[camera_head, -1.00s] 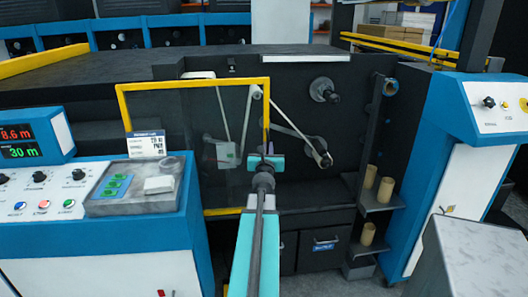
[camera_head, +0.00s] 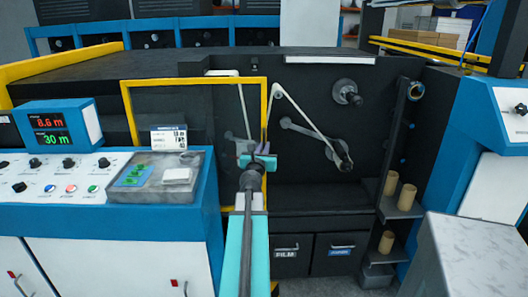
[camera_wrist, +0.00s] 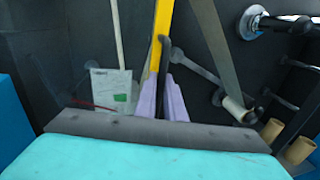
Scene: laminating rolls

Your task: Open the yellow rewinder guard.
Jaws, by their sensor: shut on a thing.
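The yellow rewinder guard (camera_head: 195,82) is a yellow-framed, see-through panel in front of the left part of the dark rewinder. Its right upright (camera_head: 264,105) stands left of the exposed film path. My gripper (camera_head: 260,150) is at this upright. In the wrist view my pale purple fingers (camera_wrist: 163,100) are shut on a dark upright handle (camera_wrist: 161,75) beside the yellow bar (camera_wrist: 162,35). The handle's lower end is hidden between the fingers. The guard's lower left is hidden behind the control desk.
The control desk (camera_head: 90,215) with a tray and sign stands close on the left. A shelf with cardboard cores (camera_head: 405,197) and a grey box (camera_head: 475,255) stand on the right. Dark drawers (camera_head: 340,252) lie below the rewinder.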

